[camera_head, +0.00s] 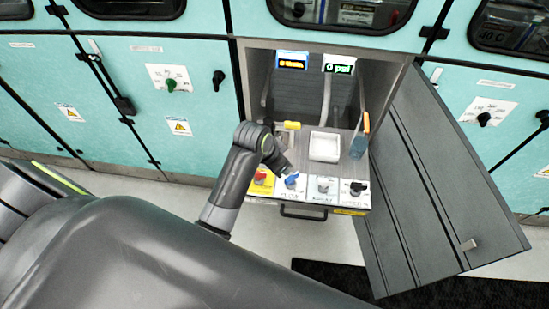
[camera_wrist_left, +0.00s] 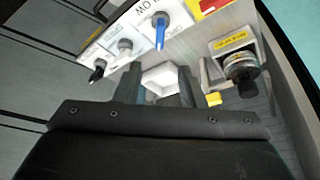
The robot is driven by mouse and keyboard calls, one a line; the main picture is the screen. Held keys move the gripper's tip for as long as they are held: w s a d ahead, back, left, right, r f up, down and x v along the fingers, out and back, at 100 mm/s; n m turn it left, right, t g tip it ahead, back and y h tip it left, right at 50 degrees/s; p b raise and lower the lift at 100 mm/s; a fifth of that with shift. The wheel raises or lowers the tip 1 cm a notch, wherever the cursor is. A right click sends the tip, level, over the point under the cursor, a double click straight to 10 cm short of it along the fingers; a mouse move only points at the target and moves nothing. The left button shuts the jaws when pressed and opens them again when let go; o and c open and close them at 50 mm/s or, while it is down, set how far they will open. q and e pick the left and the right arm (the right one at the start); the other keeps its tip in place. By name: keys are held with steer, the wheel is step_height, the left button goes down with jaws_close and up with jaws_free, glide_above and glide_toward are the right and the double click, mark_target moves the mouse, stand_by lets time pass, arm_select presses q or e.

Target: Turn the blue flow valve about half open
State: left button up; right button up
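The blue flow valve (camera_head: 291,179) is a small knob on a white label plate on the sloped front panel of the open cabinet bay. It also shows in the left wrist view (camera_wrist_left: 160,32), where its handle points down the picture, beyond the fingertips. My left gripper (camera_head: 283,169) is just above and beside the valve in the head view. No contact with the valve shows. My right gripper is not in view.
A red knob (camera_head: 260,177) sits left of the valve, a grey knob (camera_head: 323,185) and a black knob (camera_head: 357,187) right of it. A white tray (camera_head: 324,147) and yellow-handled item (camera_head: 292,125) lie behind. The open door (camera_head: 440,190) stands at right.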

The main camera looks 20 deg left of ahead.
arm_select(q)
steer(key=shift+v, duration=1.9)
